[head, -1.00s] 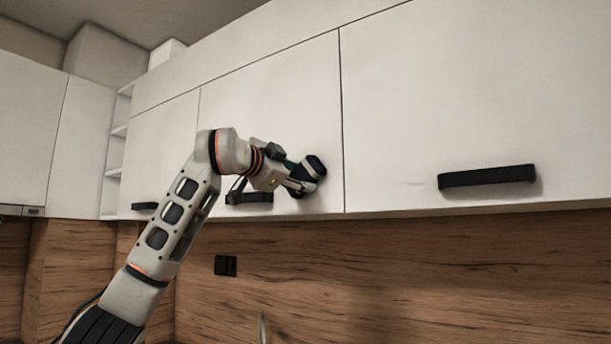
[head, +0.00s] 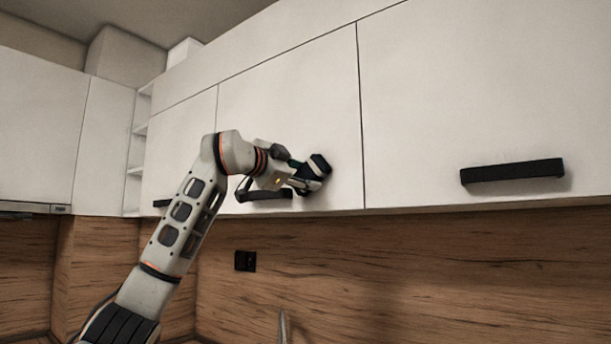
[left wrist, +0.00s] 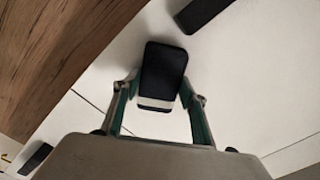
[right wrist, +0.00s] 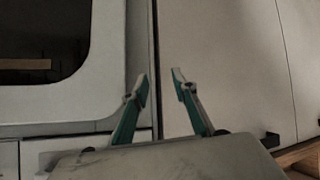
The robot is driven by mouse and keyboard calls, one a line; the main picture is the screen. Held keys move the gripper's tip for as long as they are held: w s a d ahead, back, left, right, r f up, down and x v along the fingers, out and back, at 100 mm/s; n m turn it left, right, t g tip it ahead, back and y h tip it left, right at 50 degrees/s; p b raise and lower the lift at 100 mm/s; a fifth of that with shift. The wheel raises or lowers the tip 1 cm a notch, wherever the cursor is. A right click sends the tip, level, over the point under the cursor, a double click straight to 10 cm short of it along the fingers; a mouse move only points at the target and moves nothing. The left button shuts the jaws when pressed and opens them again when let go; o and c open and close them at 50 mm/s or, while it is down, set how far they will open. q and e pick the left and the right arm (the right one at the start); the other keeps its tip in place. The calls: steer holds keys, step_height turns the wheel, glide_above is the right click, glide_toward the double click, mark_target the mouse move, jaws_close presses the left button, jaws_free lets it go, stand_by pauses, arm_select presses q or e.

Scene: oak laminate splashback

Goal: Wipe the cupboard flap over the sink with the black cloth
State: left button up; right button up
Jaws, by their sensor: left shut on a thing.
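The white cupboard flap (head: 290,110) hangs above the wood splashback, with a black bar handle (head: 264,195) near its lower edge. My left gripper (head: 309,179) is shut on the black cloth (head: 320,164), a dark pad with a pale band, at the lower right part of the flap. The cloth looks to be against the flap or very near it; contact is hard to tell. In the left wrist view the cloth (left wrist: 162,72) sits between the fingers, with the handle (left wrist: 203,10) beyond it. My right gripper (right wrist: 160,78) is open and empty, seen only in its wrist view.
The right neighbouring cupboard front (head: 470,90) has its own black handle (head: 512,171). A black socket (head: 245,261) is on the wood splashback (head: 430,270). A tap tip (head: 283,326) shows at the bottom. Open shelves (head: 139,150) stand at the left.

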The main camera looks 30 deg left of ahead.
arm_select(q)
steer(key=shift+s+b, duration=0.35)
steer(key=shift+s, duration=0.25)
steer(key=shift+s+a+b, duration=0.2)
steer(key=shift+s+b, duration=0.4)
steer(key=shift+s, duration=1.8)
steer(key=shift+s, duration=0.15)
steer(key=shift+s+a+b, duration=0.15)
steer(key=shift+s+b, duration=0.4)
steer(key=shift+s, duration=0.8)
